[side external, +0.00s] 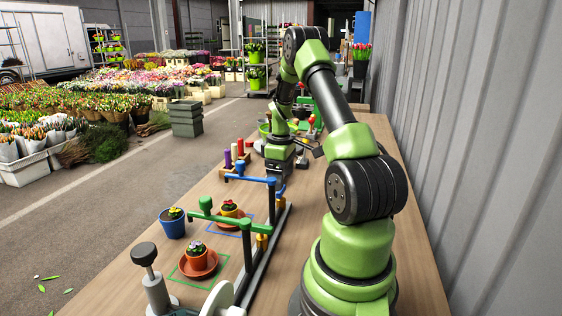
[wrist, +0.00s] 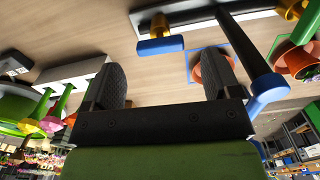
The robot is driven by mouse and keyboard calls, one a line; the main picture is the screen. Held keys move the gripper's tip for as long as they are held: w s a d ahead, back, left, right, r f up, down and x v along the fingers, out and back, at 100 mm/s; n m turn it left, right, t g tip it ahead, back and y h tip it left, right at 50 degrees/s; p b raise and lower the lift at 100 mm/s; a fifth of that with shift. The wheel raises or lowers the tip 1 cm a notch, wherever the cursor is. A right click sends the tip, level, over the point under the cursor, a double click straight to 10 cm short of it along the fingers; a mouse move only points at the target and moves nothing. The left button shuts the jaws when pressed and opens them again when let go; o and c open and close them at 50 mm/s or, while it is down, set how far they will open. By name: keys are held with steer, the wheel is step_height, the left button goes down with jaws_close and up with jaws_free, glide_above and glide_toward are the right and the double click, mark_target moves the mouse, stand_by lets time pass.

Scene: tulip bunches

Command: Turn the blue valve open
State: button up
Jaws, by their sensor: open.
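The blue valve has a blue lever (wrist: 158,46) on a yellow body (wrist: 160,22). In the wrist view the lever lies roughly along the dark rail, across the direction of the blue pipe (wrist: 240,45). My gripper (wrist: 168,65) is open and empty. Its dark fingers stand on either side of the lever in the picture, which lies apart beyond the tips. In the side view the blue pipe (side external: 262,180) runs from the rail to a blue outlet, and my gripper (side external: 277,168) is just behind it. The fingertips are not clear there.
A green pipe (side external: 225,219) with a yellow valve body (side external: 262,242) runs parallel, nearer the camera. A blue pot (side external: 172,223) and potted plants on red saucers (side external: 198,264) stand to the left. A rack of coloured pegs (side external: 236,165) stands close by.

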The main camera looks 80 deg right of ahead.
step_height(320, 180, up, 6)
steer(key=shift+r, duration=0.25)
stand_by(0.4)
steer(key=w+a+r+m+t+h, duration=0.1)
steer(key=w+a+r+t, duration=0.15)
steer(key=a+r, duration=0.5)
steer(key=w+a+r+t, duration=0.1)
steer(key=w+a+r, duration=0.3)
steer(key=a, duration=0.6)
steer(key=s+a+r+m+t+y, duration=0.1)
steer(key=s+a+r+t, duration=0.1)
steer(key=s+a, duration=0.3)
steer(key=s+a+r+m+t+y, duration=0.1)
steer(key=s+a, duration=0.4)
steer(key=a, duration=0.5)
steer(key=shift+s+a+r+t+y, duration=0.15)
steer(key=shift+s+r+t+y, duration=0.25)
steer(key=shift+y, duration=0.1)
steer(key=shift+w+m, duration=0.15)
steer(key=shift+m, duration=0.15)
